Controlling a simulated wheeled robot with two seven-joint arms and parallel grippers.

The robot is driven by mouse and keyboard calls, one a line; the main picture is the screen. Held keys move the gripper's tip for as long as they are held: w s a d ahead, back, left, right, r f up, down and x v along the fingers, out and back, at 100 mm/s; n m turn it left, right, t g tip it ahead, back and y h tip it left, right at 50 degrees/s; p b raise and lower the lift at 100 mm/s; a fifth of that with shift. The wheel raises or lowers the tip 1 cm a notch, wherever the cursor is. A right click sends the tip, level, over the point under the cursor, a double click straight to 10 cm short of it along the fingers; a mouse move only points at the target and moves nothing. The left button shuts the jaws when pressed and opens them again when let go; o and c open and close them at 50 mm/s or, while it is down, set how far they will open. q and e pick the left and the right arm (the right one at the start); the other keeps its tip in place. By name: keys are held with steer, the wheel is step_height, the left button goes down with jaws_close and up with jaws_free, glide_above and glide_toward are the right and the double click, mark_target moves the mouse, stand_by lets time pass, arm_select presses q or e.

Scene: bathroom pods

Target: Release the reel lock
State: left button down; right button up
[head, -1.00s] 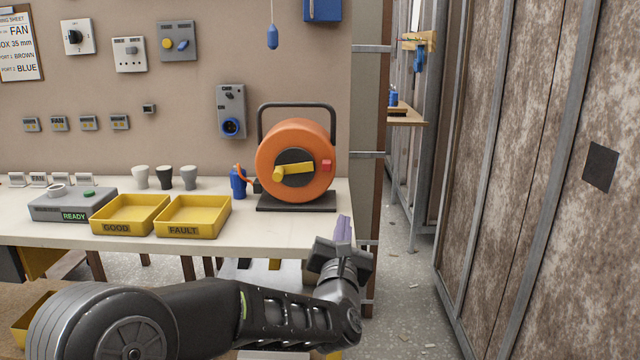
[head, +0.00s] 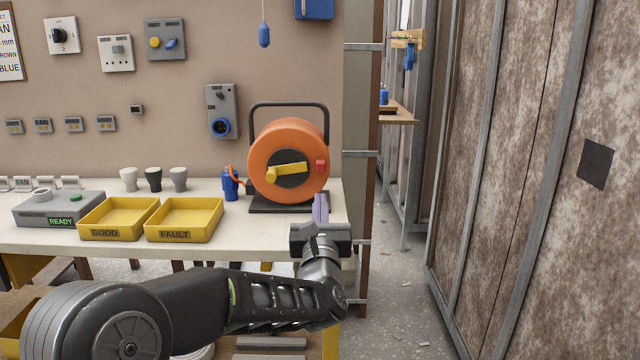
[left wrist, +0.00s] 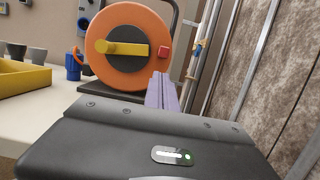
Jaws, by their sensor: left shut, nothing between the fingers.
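An orange cable reel (head: 288,160) stands upright in a black frame on the bench, near its right end. It has a black hub with a yellow crank handle (head: 286,171) and a small red block (head: 320,166), likely the lock, at the right of its face. In the left wrist view the reel (left wrist: 130,68) and the red block (left wrist: 164,52) show ahead of the fingers. My left gripper (head: 320,207) is shut and empty, its purple fingers pointing at the reel from in front, below the red block and apart from it. My right gripper is not in view.
Yellow trays marked GOOD (head: 118,217) and FAULT (head: 184,219) sit on the bench (head: 240,235) left of the reel. A blue plug (head: 230,184) stands beside the reel. Several cups are behind the trays. A passage is open to the right, bounded by a mottled panel wall (head: 530,150).

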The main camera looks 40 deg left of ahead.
mark_target(320, 166)
arm_select(q)
steer(key=x, duration=0.7)
steer(key=shift+w+a+p, duration=0.1)
steer(key=shift+w+p, duration=0.05)
steer(key=shift+p, duration=0.2)
step_height(320, 166, up, 3)
steer(key=shift+f+b, duration=0.2)
steer(key=shift+b, duration=0.4)
steer(key=shift+r, duration=0.35)
